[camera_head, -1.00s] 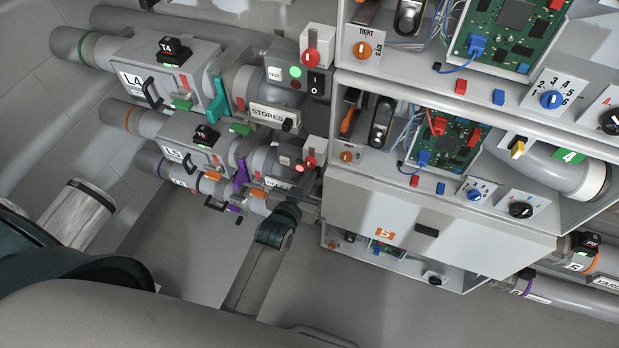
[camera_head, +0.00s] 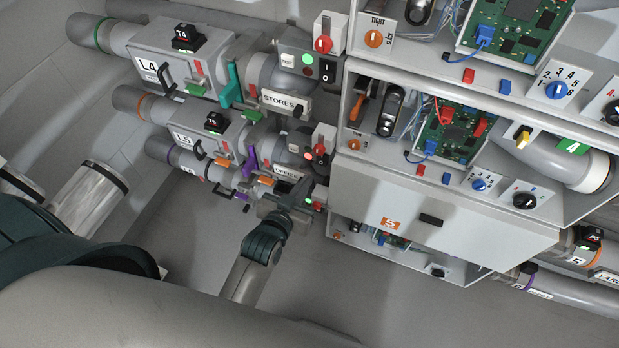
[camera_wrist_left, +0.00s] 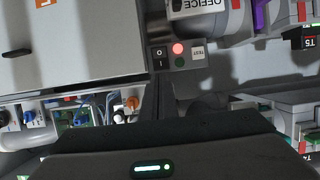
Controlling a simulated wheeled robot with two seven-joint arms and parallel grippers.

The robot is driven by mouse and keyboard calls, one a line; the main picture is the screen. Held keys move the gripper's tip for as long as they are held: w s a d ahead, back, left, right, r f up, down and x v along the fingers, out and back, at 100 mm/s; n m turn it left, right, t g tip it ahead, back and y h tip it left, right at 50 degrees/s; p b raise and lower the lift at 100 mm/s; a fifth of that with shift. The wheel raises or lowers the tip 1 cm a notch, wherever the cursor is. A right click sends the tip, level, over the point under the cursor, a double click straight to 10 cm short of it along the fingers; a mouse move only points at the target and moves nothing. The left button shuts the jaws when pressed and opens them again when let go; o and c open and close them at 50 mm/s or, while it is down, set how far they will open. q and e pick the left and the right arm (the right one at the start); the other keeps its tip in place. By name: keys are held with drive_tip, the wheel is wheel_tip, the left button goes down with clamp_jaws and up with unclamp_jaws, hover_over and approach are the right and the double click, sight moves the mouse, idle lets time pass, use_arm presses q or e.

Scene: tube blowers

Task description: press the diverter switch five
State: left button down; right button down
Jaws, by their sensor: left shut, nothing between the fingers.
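The black O/I rocker switch (camera_wrist_left: 160,57) sits on a small grey box beside the closed panel with the orange 5. A lit red lamp (camera_wrist_left: 178,48), a dark green lamp (camera_wrist_left: 180,62) and a white TEST button (camera_wrist_left: 198,53) are beside it. The OFFICE plate (camera_wrist_left: 197,6) is close by. My left gripper (camera_head: 304,188) is shut and empty in front of this box. In the left wrist view its dark fingers (camera_wrist_left: 158,82) point at the rocker, with tips just below it; whether they touch I cannot tell. My right gripper is not in view.
The closed panel (camera_head: 450,205) stands right of the gripper. Open shelves with circuit boards and knobs are above it. Grey pipes with levers and a purple handle (camera_head: 250,160) are at the left. A similar STORES box (camera_head: 308,65) is higher up. Floor below is clear.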

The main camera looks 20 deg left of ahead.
use_arm(q)
drive_tip(key=shift+v, duration=1.6)
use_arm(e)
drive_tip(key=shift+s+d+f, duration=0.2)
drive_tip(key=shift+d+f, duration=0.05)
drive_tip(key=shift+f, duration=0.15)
use_arm(q)
drive_tip(key=shift+r, duration=0.1)
